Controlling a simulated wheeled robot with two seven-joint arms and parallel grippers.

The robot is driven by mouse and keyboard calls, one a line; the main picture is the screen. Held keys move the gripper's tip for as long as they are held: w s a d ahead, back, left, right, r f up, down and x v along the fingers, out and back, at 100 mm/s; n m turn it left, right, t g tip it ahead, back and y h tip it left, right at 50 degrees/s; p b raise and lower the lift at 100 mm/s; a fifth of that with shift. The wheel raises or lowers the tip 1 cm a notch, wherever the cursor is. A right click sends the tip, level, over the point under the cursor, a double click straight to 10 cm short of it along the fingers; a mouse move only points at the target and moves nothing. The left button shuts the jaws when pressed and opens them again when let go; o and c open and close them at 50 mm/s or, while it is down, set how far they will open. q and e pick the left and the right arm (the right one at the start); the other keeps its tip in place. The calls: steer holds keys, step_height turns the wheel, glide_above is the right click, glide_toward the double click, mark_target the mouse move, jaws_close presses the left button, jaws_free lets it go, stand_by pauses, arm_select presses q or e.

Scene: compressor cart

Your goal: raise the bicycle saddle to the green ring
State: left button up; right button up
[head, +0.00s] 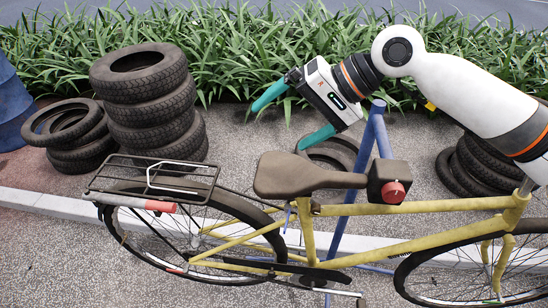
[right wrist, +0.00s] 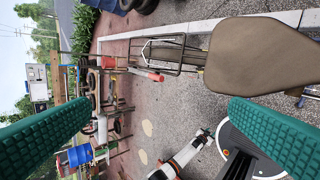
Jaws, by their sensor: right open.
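The brown bicycle saddle (head: 292,176) sits low over the yellow frame of the bicycle (head: 420,247), and it fills the upper right of the right wrist view (right wrist: 262,58). My right gripper (head: 278,128) is open and empty, with its teal fingers above and behind the saddle, apart from it. In the right wrist view the saddle lies beyond the two fingers (right wrist: 160,133), nearer the right one. The seat post is mostly hidden under the saddle. A small blue lever (head: 287,217) shows near the seat clamp. I see no green ring.
A blue stand (head: 374,133) with a black clamp box and red knob (head: 393,192) holds the bicycle just right of the saddle. A black rear rack (head: 158,178) is at left. Tyre stacks (head: 145,100) stand behind, before the grass.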

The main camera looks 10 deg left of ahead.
mark_target(275, 197)
steer(key=a+f+h, duration=0.1)
steer(key=f+h, duration=0.1)
steer(key=f, duration=0.1)
steer(key=a+f+h, duration=0.1)
steer(key=f+h, duration=0.2)
steer(key=w+a+f+m+h, duration=0.1)
steer(key=f+h, duration=0.1)
steer(key=f, duration=0.1)
steer(key=shift+f, duration=0.1)
steer(key=shift+f+m+h, duration=0.3)
steer(key=shift+f+h, duration=0.4)
steer(key=shift+h, duration=0.5)
step_height(275, 197, down, 12)
steer(key=shift+d+r, duration=0.1)
steer(key=c, duration=0.9)
steer(key=o, duration=0.6)
steer(key=c, duration=0.5)
steer(key=shift+r, duration=0.15)
